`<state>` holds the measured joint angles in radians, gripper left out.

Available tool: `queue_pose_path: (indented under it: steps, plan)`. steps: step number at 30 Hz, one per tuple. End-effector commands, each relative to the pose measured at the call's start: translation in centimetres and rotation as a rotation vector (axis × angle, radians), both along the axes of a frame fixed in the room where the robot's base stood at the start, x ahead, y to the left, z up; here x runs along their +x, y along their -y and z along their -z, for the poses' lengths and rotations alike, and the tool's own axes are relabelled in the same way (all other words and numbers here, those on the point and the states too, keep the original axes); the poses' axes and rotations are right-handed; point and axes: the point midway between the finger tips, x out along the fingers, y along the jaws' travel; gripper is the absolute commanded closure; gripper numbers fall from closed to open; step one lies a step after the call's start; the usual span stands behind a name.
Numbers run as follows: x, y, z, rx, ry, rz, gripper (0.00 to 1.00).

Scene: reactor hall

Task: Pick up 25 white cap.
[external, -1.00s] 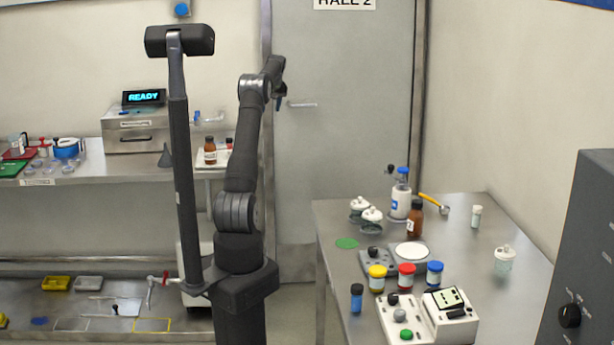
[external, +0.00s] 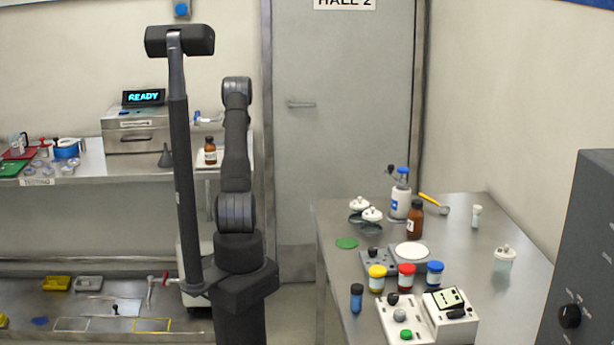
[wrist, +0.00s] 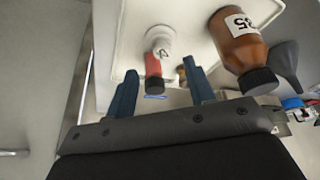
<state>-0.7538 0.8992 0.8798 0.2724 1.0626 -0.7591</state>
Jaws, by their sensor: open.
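No label reading 25 is legible. White-capped things stand on the right bench in the external view: two jars with grey-white lids (external: 359,205) (external: 372,216), a pale jar (external: 505,255) and a small vial (external: 477,214). My gripper (wrist: 159,78) is open and empty in the wrist view, with two blue fingers. In the external view my gripper is hidden behind my arm, far from the right bench.
A brown bottle with a dark cap (wrist: 242,45) is right of the fingers, beside a grey funnel (wrist: 286,63). It also seems to show on the left bench (external: 210,151). The right bench holds brown bottle (external: 415,220), yellow-, red- and blue-capped jars, and a device (external: 450,315).

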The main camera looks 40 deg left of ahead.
Motion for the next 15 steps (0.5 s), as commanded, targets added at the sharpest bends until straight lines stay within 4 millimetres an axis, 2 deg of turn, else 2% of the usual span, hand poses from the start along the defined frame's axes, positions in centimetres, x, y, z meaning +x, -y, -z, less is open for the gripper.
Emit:
queue_pose_path:
  steps: [8, 15]
  plan:
    - [0.0, -0.7, 1.6, -0.002, -0.002, -0.001, 0.51]
    - [0.0, -2.1, 4.9, -0.002, -0.002, 0.001, 0.51]
